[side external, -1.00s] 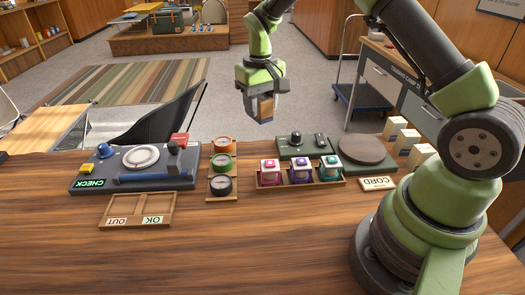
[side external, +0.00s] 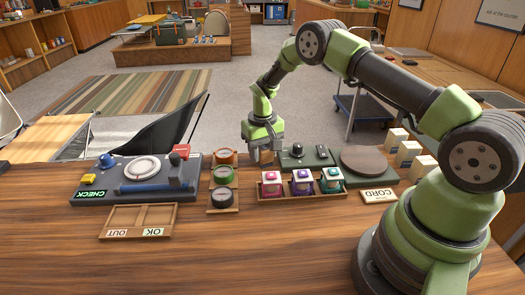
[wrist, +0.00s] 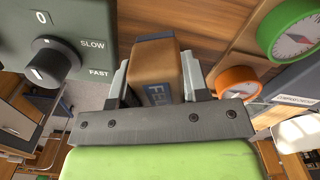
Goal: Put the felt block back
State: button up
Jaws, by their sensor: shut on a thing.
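The felt block (wrist: 154,72) is a tan block with blue-grey lettering and a dark band on its end, seen in the wrist view. My gripper (wrist: 158,90) is shut on it, with one finger on each side. In the side view my gripper (side external: 262,152) points down with the felt block between its fingers, in the gap between the compass rack (side external: 224,208) and the dark green machine with a round turntable (side external: 362,162). Whether the block touches the counter cannot be told.
A wooden tray of pink, purple and teal cubes (side external: 303,188) lies in front. The grey CHECK station (side external: 135,177) is at left, with the two-part OUT/OK tray (side external: 138,220) before it. White boxes (side external: 408,152) and the CORD sign (side external: 377,195) are at right. The front counter is clear.

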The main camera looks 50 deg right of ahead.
jog(key=o, duration=0.7)
jog(key=shift+f, duration=0.15)
